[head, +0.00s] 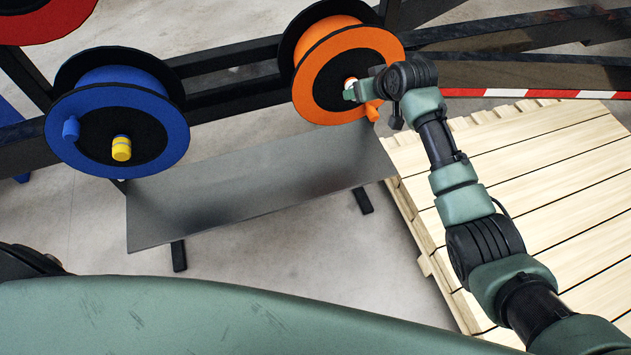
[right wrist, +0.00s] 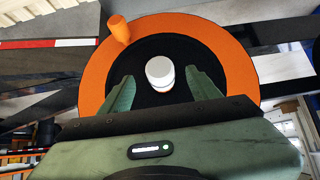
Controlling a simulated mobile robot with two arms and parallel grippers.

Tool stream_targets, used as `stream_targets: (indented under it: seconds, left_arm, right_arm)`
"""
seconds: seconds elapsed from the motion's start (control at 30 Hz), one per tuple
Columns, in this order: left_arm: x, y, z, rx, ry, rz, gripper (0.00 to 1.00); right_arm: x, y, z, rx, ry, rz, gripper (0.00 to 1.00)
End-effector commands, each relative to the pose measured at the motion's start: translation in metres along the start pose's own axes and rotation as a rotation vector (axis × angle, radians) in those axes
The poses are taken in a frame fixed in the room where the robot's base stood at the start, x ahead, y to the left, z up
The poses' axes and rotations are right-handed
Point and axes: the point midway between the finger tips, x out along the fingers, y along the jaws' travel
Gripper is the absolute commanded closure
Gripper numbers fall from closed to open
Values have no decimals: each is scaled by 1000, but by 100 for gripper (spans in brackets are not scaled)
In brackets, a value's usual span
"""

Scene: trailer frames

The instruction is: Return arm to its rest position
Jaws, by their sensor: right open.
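My right arm (head: 455,180) reaches in from the lower right of the head view to the orange reel (head: 335,80). My right gripper (head: 352,92) is at the hub of this reel. In the right wrist view the gripper (right wrist: 160,92) is open, its two green fingers on either side of a white round knob (right wrist: 160,73) in the reel's black centre. My left gripper is not in view.
A blue reel (head: 70,160) with a yellow knob (head: 121,148) hangs at the left on the dark frame (head: 230,75). A red reel (head: 40,25) is at the top left. A grey metal plate (head: 250,185) sits below the reels. A wooden pallet (head: 560,190) lies under my right arm.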

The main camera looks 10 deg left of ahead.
Motion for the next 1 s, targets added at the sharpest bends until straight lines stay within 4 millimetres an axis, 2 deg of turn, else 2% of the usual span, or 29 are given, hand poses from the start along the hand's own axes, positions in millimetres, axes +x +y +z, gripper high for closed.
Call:
stream_targets:
  seconds: [0.3,0.5,0.67,0.77,0.83,0.97,1.0]
  left_arm:
    - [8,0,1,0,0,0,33]
    - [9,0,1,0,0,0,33]
    - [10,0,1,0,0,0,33]
    - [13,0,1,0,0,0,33]
    - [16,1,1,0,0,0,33]
    - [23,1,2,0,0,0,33]
    - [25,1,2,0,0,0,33]
  right_arm:
    - [-40,0,0,0,3,0,38]
    - [-47,0,0,2,0,0,38]
    - [-43,1,6,8,-5,1,38]
    - [-25,7,33,36,-28,6,38]
    - [-4,13,68,69,-54,13,38]
    - [38,24,155,140,-116,39,38]
    - [49,27,184,159,-136,48,38]
